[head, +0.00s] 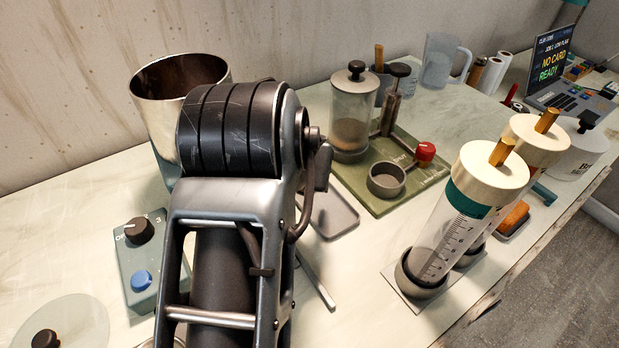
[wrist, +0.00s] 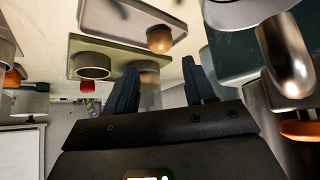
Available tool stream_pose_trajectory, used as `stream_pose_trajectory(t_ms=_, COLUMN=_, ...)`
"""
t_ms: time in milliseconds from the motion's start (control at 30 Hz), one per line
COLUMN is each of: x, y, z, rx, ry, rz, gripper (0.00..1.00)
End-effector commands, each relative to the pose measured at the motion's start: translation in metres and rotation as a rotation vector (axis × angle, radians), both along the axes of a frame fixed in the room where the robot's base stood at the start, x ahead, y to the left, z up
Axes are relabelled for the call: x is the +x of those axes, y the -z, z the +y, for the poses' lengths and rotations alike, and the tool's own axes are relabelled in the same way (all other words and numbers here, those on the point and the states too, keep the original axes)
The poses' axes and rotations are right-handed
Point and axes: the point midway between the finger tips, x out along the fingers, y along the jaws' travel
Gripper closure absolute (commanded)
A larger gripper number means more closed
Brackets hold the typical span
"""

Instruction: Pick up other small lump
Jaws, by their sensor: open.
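A small round brown lump (wrist: 159,40) sits at the edge of a grey tray (wrist: 115,18) in the wrist view. In the head view the tray (head: 335,213) is partly hidden behind my arm, and no lump shows on it. My gripper (wrist: 160,64) is open and empty, with its two dark fingers apart. In the wrist view the lump appears just beyond the fingertips, between their lines; it looks apart from both. My gripper is hidden behind my arm in the head view.
A green board (head: 413,193) behind the tray bears a clear jar (head: 353,115), a grey ring (head: 386,180) and a red knob (head: 426,151). A metal pot (head: 152,115) stands left of my arm. Tilted graduated cylinders (head: 452,225) stand right. A control box (head: 139,260) sits front left.

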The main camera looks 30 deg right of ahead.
Motion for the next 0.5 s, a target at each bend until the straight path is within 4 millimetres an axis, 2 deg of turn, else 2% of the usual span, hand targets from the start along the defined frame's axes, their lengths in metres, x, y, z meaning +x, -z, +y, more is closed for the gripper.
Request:
stream_pose_trajectory(t_ms=267, x=0.012, y=0.020, z=-0.011, rx=-0.001, ry=0.000, rz=0.002, gripper=0.46)
stream_pose_trajectory(t_ms=500, x=0.026, y=0.048, z=-0.025, rx=-0.001, ry=0.000, rz=0.002, gripper=0.46)
